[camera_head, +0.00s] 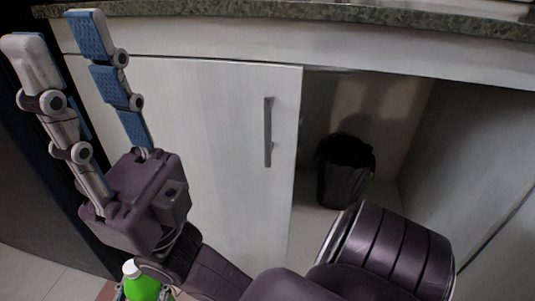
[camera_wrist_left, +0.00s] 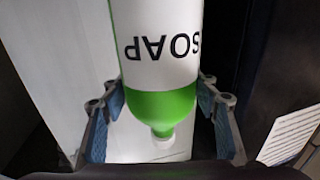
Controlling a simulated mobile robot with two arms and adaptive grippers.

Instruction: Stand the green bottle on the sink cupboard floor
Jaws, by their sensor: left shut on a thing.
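The green bottle (camera_head: 142,288) shows at the lower left edge of the head view, with its white cap up and its lower part cut off. In the left wrist view the bottle (camera_wrist_left: 160,102) has a white label reading SOAP. My left gripper (camera_wrist_left: 160,88) is shut on it, one blue-padded finger on each side. My right gripper (camera_head: 60,28) is open and empty, raised before the closed cupboard door at the upper left. The sink cupboard floor (camera_head: 308,240) shows through the open right half; my right arm hides its front part. The bottle is outside the cupboard.
A black bin (camera_head: 345,170) stands inside the cupboard towards the back. The left cupboard door (camera_head: 215,130) is closed and has a vertical handle (camera_head: 268,132). A granite counter (camera_head: 300,12) runs above. Bare cupboard floor shows left of and in front of the bin.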

